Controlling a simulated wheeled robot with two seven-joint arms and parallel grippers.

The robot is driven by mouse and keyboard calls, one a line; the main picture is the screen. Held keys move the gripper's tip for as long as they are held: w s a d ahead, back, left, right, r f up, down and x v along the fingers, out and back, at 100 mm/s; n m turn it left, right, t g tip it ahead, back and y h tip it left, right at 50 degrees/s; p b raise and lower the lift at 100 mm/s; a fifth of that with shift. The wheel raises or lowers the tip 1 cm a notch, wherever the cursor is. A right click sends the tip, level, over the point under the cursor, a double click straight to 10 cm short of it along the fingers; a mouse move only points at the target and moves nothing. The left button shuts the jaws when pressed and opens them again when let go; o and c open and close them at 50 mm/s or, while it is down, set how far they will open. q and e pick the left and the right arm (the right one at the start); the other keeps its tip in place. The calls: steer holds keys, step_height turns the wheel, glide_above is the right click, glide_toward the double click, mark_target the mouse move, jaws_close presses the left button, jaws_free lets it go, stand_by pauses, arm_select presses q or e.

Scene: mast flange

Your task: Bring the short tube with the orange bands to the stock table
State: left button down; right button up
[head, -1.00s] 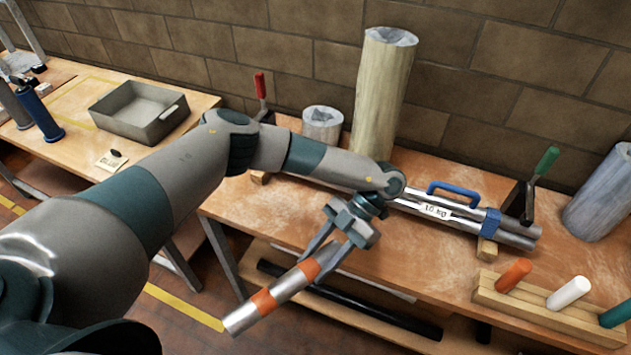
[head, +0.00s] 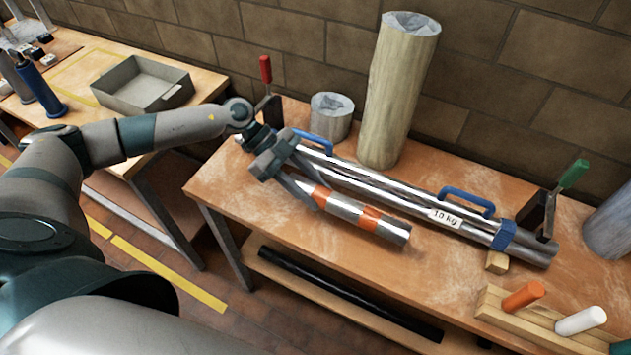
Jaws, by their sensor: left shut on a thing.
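The short tube (head: 346,208) is shiny metal with two orange bands. My left gripper (head: 311,192) is shut on its left end. The tube points to the lower right, in front of the long metal tubes, over the near worktable (head: 235,186). I cannot tell whether it touches the tabletop. A second table (head: 205,96) stands at the left, with a yellow outline on its top. No readable label shows which one is the stock table. My right gripper is not in view.
Long metal tubes (head: 400,200) with blue handles and a "10 kg" tag lie across the worktable. A tall pale cylinder (head: 395,95) and a short one (head: 331,118) stand behind. A grey tray (head: 140,82) sits on the left table. A wooden peg rack (head: 497,312) is at lower right.

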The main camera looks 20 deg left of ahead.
arm_select(q)
steer(key=shift+w+a+r, duration=0.1)
steer(key=shift+r, duration=0.05)
steer(key=shift+a, duration=0.1)
stand_by(0.3)
steer(key=shift+r+p, duration=0.1)
steer(key=shift+p, duration=0.2)
steer(key=shift+a+f+b, duration=0.1)
steer(key=shift+f+b, duration=1.6)
steer(key=shift+f, duration=2.55)
